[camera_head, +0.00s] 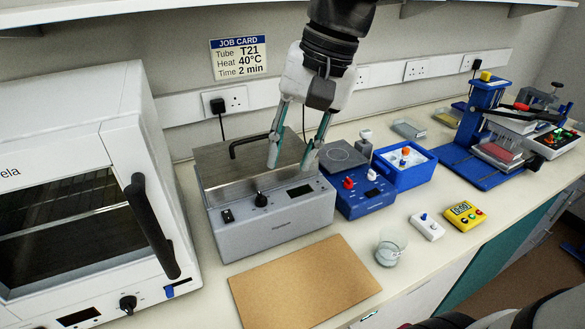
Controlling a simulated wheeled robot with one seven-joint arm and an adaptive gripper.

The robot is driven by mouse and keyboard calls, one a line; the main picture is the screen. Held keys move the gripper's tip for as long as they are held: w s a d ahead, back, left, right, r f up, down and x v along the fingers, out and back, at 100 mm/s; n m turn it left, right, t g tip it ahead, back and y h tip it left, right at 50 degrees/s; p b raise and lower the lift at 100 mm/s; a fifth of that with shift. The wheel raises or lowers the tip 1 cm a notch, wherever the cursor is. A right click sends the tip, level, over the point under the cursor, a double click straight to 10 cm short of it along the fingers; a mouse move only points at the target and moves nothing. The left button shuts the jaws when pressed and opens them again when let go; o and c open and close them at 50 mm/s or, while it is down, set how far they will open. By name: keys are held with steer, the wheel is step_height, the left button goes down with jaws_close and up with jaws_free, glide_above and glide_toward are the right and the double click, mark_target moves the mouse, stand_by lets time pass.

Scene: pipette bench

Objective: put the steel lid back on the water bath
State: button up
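The grey water bath (275,221) stands against the wall, left of centre. The steel lid (215,163) lies over its top and looks flat and level; I cannot tell whether it is fully seated. The lid's black bar handle (249,141) stands up from it. My gripper (290,164) points down over the right part of the lid, its two fingers apart with nothing seen between them. The left finger is by the handle's right end and hides part of it. I cannot tell whether the fingertips touch the lid.
A white oven (120,110) with a black handle stands close on the left. A blue hotplate (362,200) and blue ice box (405,176) stand right of the bath. A brown board (303,283) lies in front, with a glass beaker (390,249) to its right.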

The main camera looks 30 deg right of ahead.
steer(key=s+d+f+n+t+h, duration=0.1)
steer(key=s+f+n+t+h, duration=0.1)
steer(key=s+n, duration=0.4)
steer(key=s+f+t, duration=0.1)
steer(key=s, duration=0.2)
steer(key=shift+d+h, duration=0.2)
steer(key=shift+h, duration=0.2)
stand_by(0.4)
